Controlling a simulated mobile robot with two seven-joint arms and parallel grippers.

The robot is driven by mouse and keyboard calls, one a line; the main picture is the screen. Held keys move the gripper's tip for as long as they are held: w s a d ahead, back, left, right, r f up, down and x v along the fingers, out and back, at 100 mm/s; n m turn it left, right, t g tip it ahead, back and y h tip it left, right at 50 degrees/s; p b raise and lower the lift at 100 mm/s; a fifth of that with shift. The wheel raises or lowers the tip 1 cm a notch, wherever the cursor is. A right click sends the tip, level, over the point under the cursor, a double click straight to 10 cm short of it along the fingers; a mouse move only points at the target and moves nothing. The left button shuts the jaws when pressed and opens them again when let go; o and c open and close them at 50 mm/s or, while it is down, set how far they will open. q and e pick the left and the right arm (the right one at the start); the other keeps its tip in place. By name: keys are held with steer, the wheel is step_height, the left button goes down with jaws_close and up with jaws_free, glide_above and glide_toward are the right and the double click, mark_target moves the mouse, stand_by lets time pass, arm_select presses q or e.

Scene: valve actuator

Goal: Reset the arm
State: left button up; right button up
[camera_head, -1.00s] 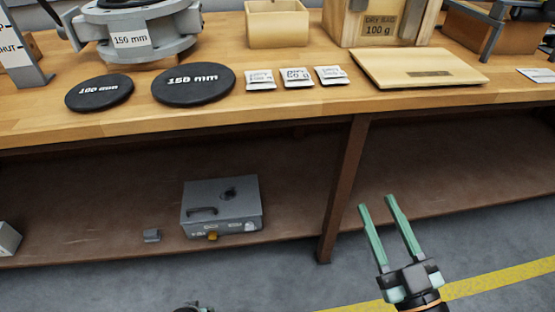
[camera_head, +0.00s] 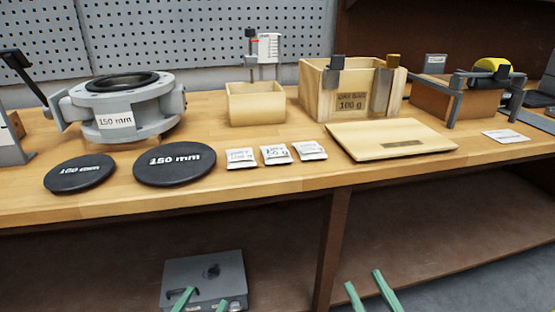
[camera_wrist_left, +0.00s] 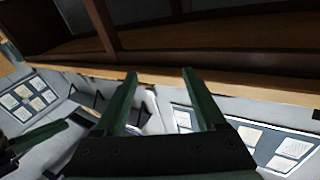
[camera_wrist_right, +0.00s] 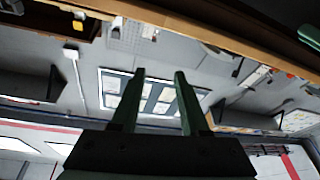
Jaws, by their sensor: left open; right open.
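My left gripper (camera_head: 202,300) shows at the bottom of the head view, in front of the grey box on the lower shelf. Its two green fingers are apart with nothing between them, as the left wrist view (camera_wrist_left: 160,85) also shows. My right gripper (camera_head: 370,290) is at the bottom right of the head view, in front of the lower shelf. Its fingers are apart and empty, also in the right wrist view (camera_wrist_right: 153,85). Both grippers are below the worktop's height in the picture. Both arms are mostly out of the head view.
On the wooden bench (camera_head: 290,182) stand a grey 150 mm valve body (camera_head: 125,110), two black discs (camera_head: 175,163), several white packets (camera_head: 276,154), a flat wooden plate (camera_head: 390,139) and wooden boxes (camera_head: 257,104). A grey box (camera_head: 203,275) sits on the shelf below.

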arm_select(q)
steer(key=s+r+m+t+h, duration=0.15)
steer(key=s+r, duration=0.25)
steer(key=r, duration=0.6)
steer(key=s+a+f+n+g+y+p, duration=0.2)
steer(key=s+f+g+p, duration=0.6)
steer(key=p, duration=1.6)
step_height(320, 180, down, 2)
steer(key=n+g+y, duration=0.2)
steer(key=y, duration=0.1)
steer(key=shift+a+n, duration=0.35)
steer(key=shift+a, duration=0.05)
arm_select(e)
steer(key=s+d+f+m+g+h, duration=0.2)
steer(key=s+f+m+g+h, duration=0.2)
steer(key=s+f+g, duration=0.4)
steer(key=f+g, duration=0.1)
steer(key=g, duration=0.1)
steer(key=shift+s+d+f+m+g+h, duration=0.3)
steer(key=shift+d+f+h, duration=0.1)
